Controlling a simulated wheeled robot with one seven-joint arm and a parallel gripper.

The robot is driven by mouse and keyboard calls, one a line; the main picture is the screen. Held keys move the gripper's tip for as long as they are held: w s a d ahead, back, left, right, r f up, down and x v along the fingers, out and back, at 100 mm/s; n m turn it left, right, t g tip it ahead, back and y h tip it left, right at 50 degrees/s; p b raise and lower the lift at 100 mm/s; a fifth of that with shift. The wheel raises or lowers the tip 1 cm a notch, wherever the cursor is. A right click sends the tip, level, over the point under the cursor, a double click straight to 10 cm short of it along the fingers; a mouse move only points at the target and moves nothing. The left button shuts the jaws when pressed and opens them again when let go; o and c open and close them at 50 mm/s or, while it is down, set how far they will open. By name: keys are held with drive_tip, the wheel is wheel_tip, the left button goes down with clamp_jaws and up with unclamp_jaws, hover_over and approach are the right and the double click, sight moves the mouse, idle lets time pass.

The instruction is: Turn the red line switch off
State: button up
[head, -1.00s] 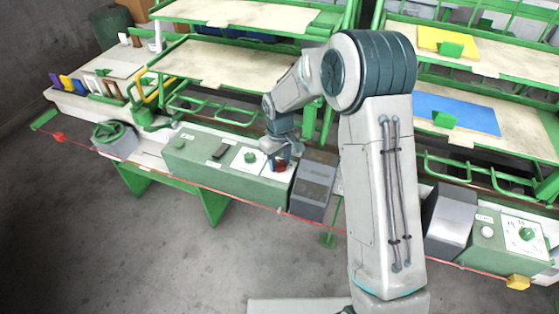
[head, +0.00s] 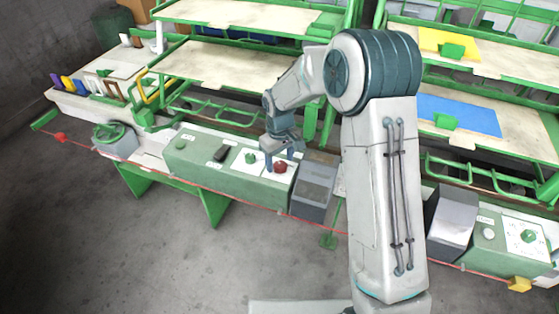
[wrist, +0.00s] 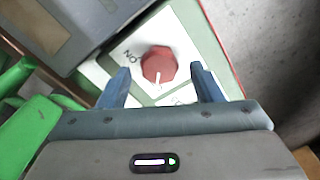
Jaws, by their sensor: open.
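The red line switch (head: 280,167) is a round knob on a white plate, at the right end of the green control box. In the wrist view the red knob (wrist: 158,64) has a white mark pointing down the picture. An upside-down "ON" label is at its upper left; another label below is partly hidden. My gripper (head: 279,161) is open just over the knob. In the wrist view the blue fingers of my gripper (wrist: 160,70) stand on either side of the knob, with visible gaps and no contact seen.
A green knob (head: 250,157) and a black switch (head: 220,153) sit left on the same box. A grey box (head: 314,186) stands close on the right. A red line (head: 170,182) runs along the front. Green shelving rises behind.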

sight(281, 165)
wheel_tip(281, 165, up, 13)
idle(0.3)
idle(0.4)
drive_tip(key=s+d+r+m+t, duration=0.2)
drive_tip(key=s+d+r+m, duration=0.3)
drive_tip(key=s+d, duration=0.65)
drive_tip(key=s+d+m, duration=0.3)
drive_tip(key=s+d, duration=0.1)
drive_tip(key=s, duration=1)
drive_tip(key=shift+s+f+t, duration=0.15)
drive_tip(key=shift+f+t, duration=0.25)
drive_tip(key=c, duration=0.5)
drive_tip(key=shift+d, duration=0.15)
